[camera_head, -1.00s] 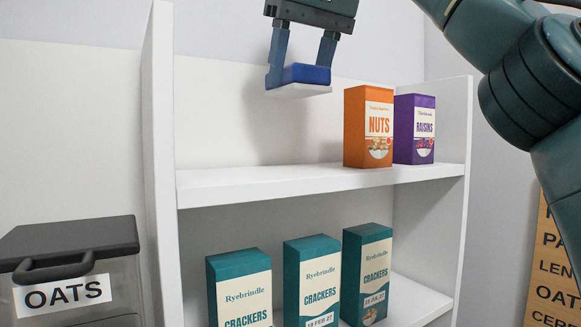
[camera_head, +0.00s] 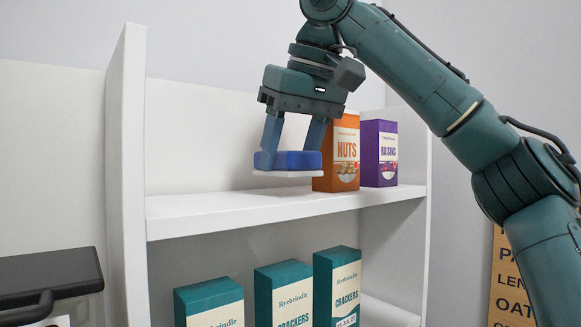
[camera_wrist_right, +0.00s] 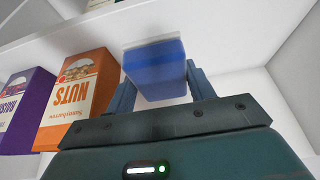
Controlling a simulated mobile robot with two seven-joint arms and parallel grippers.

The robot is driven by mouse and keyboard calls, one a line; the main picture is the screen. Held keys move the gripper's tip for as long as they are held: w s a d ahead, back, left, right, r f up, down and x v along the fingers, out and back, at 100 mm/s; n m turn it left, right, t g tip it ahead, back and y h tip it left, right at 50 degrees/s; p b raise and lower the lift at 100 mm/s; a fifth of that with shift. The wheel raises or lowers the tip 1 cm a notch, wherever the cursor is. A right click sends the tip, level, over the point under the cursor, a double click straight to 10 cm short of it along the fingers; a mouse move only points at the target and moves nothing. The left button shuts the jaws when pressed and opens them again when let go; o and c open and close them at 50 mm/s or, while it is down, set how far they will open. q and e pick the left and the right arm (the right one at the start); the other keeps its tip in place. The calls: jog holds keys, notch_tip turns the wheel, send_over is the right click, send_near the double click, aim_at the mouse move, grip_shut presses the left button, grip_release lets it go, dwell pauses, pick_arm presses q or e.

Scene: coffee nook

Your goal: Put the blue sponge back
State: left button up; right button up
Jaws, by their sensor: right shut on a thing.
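The blue sponge (camera_head: 297,160) has a white underside and is held between the fingers of my right gripper (camera_head: 290,150). It hangs level a little above the upper shelf (camera_head: 240,207), left of the nuts box. In the right wrist view the sponge (camera_wrist_right: 158,68) sits between the two fingers of the right gripper (camera_wrist_right: 160,88), its white layer at the far edge. My left gripper is in neither view.
On the upper shelf, the orange nuts box (camera_head: 343,152) stands close right of the sponge, with the purple raisins box (camera_head: 379,153) beyond. Several teal cracker boxes (camera_head: 283,292) stand below. The upper shelf's left part is clear. A dark-lidded bin (camera_head: 50,275) is at lower left.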

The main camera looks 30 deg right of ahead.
jog(key=shift+f, duration=1.2)
jog(key=shift+f, duration=0.2)
jog(key=o, duration=1.2)
jog(key=shift+r, duration=0.1)
jog(key=shift+r, duration=0.25)
jog(key=v, duration=1.2)
jog(key=shift+f, duration=0.15)
